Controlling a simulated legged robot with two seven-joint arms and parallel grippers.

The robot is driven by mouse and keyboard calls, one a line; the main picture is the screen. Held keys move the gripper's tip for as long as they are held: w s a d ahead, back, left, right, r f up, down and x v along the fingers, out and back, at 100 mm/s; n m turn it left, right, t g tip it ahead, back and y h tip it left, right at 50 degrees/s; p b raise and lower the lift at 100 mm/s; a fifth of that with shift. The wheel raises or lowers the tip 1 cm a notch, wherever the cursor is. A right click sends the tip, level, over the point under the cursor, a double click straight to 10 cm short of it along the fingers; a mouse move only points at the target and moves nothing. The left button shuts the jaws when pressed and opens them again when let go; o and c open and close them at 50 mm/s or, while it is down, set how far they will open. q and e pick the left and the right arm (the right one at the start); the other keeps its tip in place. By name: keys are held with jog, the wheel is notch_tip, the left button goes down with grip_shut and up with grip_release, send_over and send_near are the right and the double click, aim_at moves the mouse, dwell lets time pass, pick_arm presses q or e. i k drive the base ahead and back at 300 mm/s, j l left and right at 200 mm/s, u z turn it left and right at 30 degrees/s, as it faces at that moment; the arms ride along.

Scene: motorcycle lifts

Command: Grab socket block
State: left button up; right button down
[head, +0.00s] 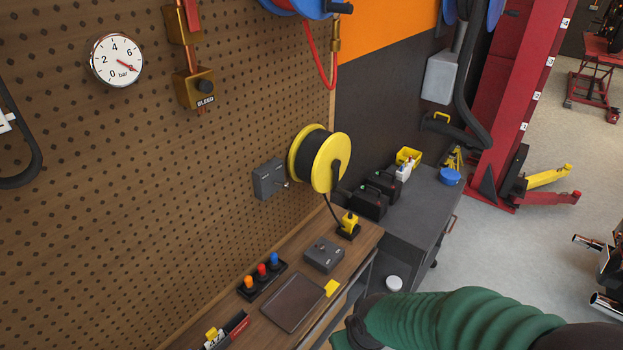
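A yellow block on a dark base (348,225) stands at the far end of the wooden workbench. A black cable runs down to it from the yellow cable reel (320,160), so it looks like the socket block. My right arm, in a green ribbed sleeve, comes in from the lower right. Its dark and green end (357,334) is in front of the bench, well below and apart from the yellow block. Its fingers cannot be made out. My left gripper is not in view.
On the wooden bench are a grey box (323,255), a dark flat tray (293,302), a yellow pad (331,288) and a rack of coloured-top items (262,280). A dark cabinet (423,215) with black cases stands beyond. The pegboard wall (180,190) borders the bench.

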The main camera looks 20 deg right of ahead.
aim_at(352, 225)
jog(key=i+l+u, duration=0.25)
jog(key=l, duration=0.45)
jog(key=i+l+u, duration=0.3)
jog(key=l, duration=0.45)
jog(key=l+u, duration=0.25)
jog(key=l, duration=0.45)
jog(key=l+u, duration=0.25)
jog(key=l, duration=0.55)
